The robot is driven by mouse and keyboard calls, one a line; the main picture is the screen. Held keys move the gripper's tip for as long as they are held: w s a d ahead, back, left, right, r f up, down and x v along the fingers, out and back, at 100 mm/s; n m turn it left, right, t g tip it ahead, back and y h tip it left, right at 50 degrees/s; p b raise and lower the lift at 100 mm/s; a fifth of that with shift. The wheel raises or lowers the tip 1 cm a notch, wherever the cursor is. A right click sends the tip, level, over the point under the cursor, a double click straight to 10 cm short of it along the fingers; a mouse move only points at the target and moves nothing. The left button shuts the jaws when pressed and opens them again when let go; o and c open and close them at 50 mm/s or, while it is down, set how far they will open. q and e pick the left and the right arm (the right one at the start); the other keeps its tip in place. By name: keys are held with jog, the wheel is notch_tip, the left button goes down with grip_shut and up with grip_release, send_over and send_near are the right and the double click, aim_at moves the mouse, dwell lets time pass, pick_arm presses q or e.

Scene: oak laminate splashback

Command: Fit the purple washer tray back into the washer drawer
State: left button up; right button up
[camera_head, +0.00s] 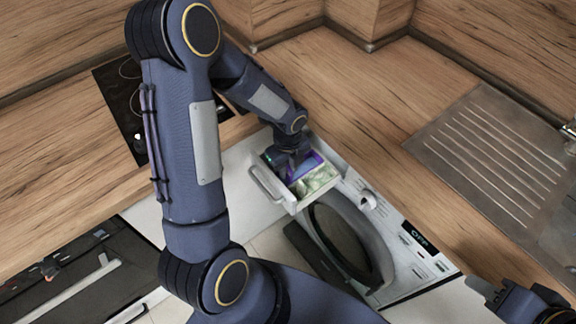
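The washer drawer (318,187) is a white open-topped box pulled out from the washing machine under the counter, with a handle on its front. The purple washer tray (308,165) shows as a purple patch inside the drawer, next to a whitish-green area. My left gripper (288,162) points down into the drawer at the tray. Its wrist hides part of the tray, and its fingertips cannot be made out, so I cannot tell if it grips the tray. My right gripper (482,290) is at the lower right, away from the drawer; its finger opening is not clear.
The washing machine's round door (345,245) and control panel (425,248) lie right of the drawer. A wooden counter (345,85) runs behind, with a metal drainer (490,150) at right. A black hob (120,95) and an oven (60,275) are at left.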

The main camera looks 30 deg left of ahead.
pick_arm(q)
jog(key=shift+o, duration=0.5)
notch_tip(320, 180, up, 8)
jog(key=shift+f, duration=0.2)
jog(key=shift+r, duration=0.1)
dwell(0.3)
jog(key=shift+s+r+n, duration=0.15)
jog(key=shift+r+n, duration=0.15)
jog(key=shift+r, duration=0.05)
jog(key=s+d+r+n+t+h, duration=0.2)
jog(key=s+r+n, duration=0.4)
jog(key=n, duration=0.5)
jog(key=s+d+r+n+t+h, duration=0.1)
jog(key=s+d+r+n+t, duration=0.1)
jog(key=s+r+n, duration=0.4)
jog(key=s+n+t, duration=0.1)
jog(key=s+n, duration=0.3)
jog(key=n, duration=0.2)
jog(key=shift+s+r+n+t+h, duration=0.2)
jog(key=shift+s+n+t+h, duration=0.1)
jog(key=shift+s+h, duration=0.1)
